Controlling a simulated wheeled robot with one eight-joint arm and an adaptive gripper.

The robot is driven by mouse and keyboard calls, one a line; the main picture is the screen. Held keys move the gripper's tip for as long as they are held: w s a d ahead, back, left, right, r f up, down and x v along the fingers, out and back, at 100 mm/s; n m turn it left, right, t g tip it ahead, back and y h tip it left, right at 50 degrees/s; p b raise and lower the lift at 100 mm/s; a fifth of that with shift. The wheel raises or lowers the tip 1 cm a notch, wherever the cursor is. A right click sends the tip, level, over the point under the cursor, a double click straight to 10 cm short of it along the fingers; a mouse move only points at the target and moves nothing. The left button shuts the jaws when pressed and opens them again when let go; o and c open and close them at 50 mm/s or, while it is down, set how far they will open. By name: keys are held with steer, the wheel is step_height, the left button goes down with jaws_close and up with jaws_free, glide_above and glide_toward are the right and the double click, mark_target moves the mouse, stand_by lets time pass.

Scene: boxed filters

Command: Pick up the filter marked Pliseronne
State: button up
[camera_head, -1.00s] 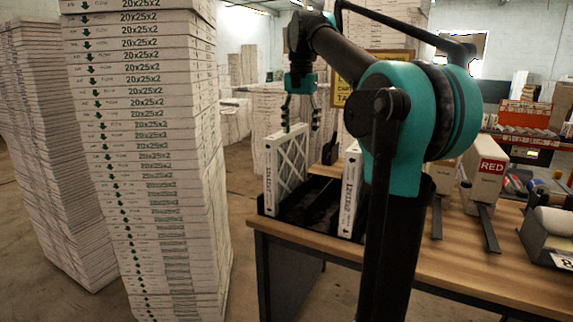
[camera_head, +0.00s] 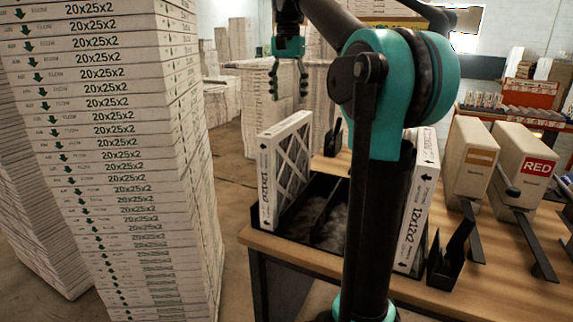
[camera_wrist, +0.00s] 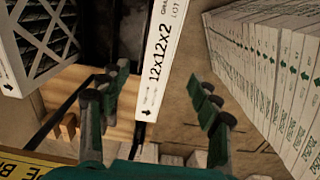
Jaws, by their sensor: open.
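Two white-edged pleated filters stand upright in a black rack (camera_head: 262,222) on the wooden table. The left filter (camera_head: 285,170) shows its pleated face and an edge marked 12x12x2. The right filter (camera_head: 417,205) is partly hidden behind my arm. The name Pliseronne cannot be read on either. My gripper (camera_head: 289,82) is open and empty, pointing down above and behind the left filter. In the wrist view, a filter's white edge (camera_wrist: 160,60) marked 12x12x2 and LOT runs between and beyond my spread fingers (camera_wrist: 163,105). Another filter (camera_wrist: 38,40) shows at the upper left.
A tall stack of 20x25x2 boxes (camera_head: 120,160) stands left of the table (camera_head: 320,258). A box with an orange label (camera_head: 470,165) and a box marked RED (camera_head: 525,170) stand right of the rack. More stacks (camera_head: 262,95) lie behind. The air around my gripper is clear.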

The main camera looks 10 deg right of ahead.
mark_target(288, 122)
step_height(288, 122, down, 10)
steer(key=shift+f, duration=0.1)
steer(key=shift+s+f, duration=0.2)
steer(key=shift+f, duration=2.6)
steer(key=shift+c, duration=0.5)
jaws_close()
